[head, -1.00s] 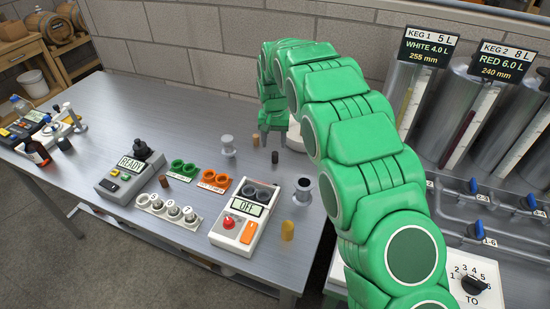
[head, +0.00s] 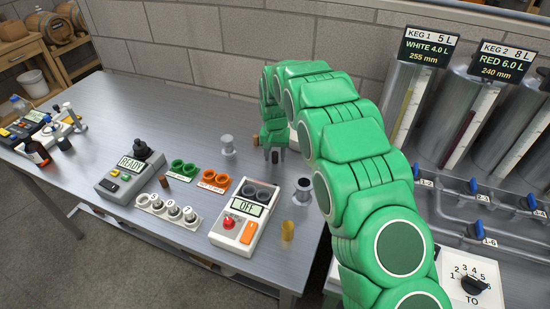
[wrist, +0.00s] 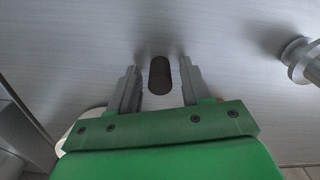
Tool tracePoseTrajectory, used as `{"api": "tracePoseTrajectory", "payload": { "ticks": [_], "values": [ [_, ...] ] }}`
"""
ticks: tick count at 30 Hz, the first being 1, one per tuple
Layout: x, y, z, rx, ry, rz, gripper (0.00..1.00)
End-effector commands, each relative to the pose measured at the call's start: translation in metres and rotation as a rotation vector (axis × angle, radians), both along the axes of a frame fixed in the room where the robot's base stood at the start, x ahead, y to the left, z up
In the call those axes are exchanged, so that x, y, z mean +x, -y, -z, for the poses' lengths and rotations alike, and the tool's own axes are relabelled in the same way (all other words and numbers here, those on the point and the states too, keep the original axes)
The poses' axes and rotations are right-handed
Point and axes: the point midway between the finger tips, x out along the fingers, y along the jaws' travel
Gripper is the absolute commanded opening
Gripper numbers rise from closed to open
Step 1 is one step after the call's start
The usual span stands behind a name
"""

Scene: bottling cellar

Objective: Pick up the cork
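A dark brown cork (wrist: 159,75) stands on the grey metal table (wrist: 230,60) in the wrist view. My gripper (wrist: 159,68) is open, with one finger on each side of the cork and a gap visible on both sides. In the head view my gripper (head: 275,156) points down close to the tabletop, at the far edge near the wall, and mostly hides this cork. A lighter brown cork-like piece (head: 255,139) stands just left of my gripper. Another brown piece (head: 164,181) lies farther left, near the ready box.
A grey spool-shaped piece (head: 228,145) stands left of my gripper; a dark-topped metal one (head: 302,190) stands nearer the front. A yellow cylinder (head: 287,231) stands near the front edge. A box reading OFF (head: 244,213) and kegs (head: 455,110) flank the area.

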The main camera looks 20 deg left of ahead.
Motion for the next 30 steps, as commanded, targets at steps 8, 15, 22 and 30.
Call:
{"api": "tracePoseTrajectory", "payload": {
  "ticks": [8,15,22,30],
  "values": [
    [0.000,0.000,0.000,0.000,-0.001,0.000,0.04],
    [0.000,0.000,0.000,0.000,-0.001,0.000,0.00],
    [0.000,0.000,-0.006,0.000,-0.001,0.000,0.00],
    [-0.002,0.001,-0.033,0.000,-0.001,0.000,0.00]
  ]
}}
